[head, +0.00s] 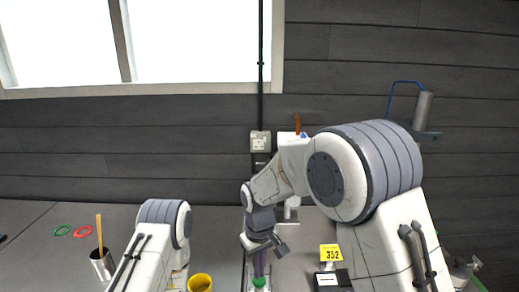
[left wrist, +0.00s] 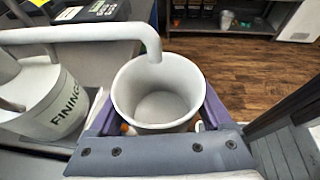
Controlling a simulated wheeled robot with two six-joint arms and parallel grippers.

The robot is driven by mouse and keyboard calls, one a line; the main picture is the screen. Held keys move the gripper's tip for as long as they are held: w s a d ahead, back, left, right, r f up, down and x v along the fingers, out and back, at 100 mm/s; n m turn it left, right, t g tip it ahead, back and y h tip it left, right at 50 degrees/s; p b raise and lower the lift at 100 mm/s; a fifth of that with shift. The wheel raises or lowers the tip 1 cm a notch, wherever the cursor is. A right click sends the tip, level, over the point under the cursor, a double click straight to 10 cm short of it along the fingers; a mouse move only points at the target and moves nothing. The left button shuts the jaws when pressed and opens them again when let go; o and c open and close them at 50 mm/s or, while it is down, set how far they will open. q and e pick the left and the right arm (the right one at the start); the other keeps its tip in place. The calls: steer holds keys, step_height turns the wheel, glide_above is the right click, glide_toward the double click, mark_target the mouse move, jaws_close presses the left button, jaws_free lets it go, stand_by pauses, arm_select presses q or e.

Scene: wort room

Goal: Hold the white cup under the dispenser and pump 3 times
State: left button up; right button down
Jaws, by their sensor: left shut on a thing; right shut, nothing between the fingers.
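The white cup (left wrist: 155,105) is upright in the left wrist view, between the purple fingers of my left gripper (left wrist: 158,97), which is shut on it. Its inside looks empty. The white spout (left wrist: 150,42) of the dispenser (left wrist: 55,115), a white body lettered "FINING", comes in from the left and its end sits over the cup's far rim. The cup is not clear in the head view.
A yellow cup (head: 200,284) and a metal pot (head: 103,263) with a wooden stick stand on the counter. Green and red rings (head: 83,231) lie at the left. A yellow "352" tag (head: 330,253) stands by a dark box (head: 333,279). The wall is close behind.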

steer(key=shift+f, duration=1.35)
steer(key=shift+r, duration=1.65)
steer(key=shift+f, duration=0.1)
steer(key=shift+f, duration=1.55)
steer(key=shift+r, duration=1.65)
steer(key=shift+f, duration=0.1)
